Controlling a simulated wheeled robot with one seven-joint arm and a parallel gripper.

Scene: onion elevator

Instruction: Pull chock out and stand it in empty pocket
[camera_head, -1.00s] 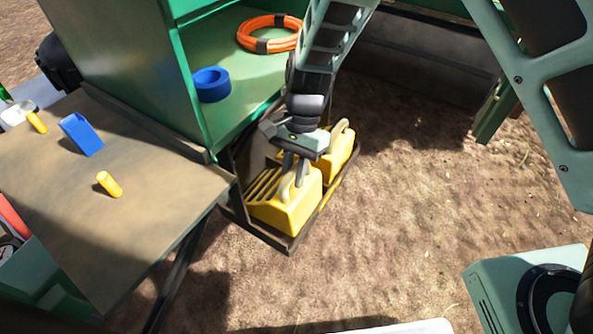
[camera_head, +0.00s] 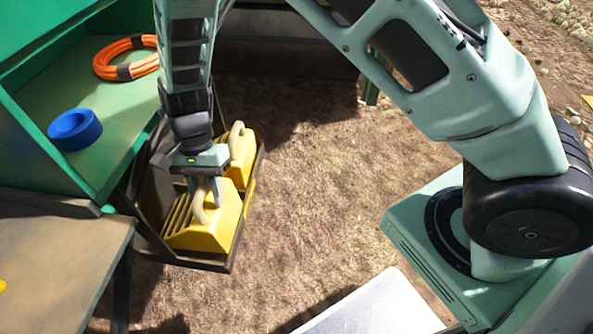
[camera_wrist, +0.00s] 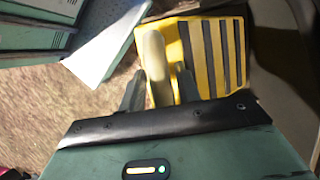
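Two yellow chocks with pale loop handles sit in a dark metal rack (camera_head: 177,257). The near chock (camera_head: 226,222) has a slatted face with dark gaps and also shows in the wrist view (camera_wrist: 197,32). My gripper (camera_head: 205,191) points down from above, with its two fingers on either side of the near chock's handle. The chock still sits in the rack. The far chock (camera_head: 242,158) stands behind it; my gripper partly hides it. No empty pocket shows clearly.
A green shelf unit at the left holds an orange hose coil (camera_head: 127,72) and a blue ring (camera_head: 75,130). A brown table (camera_head: 60,265) stands at the lower left, close to the rack. Bare ground right of the rack is clear.

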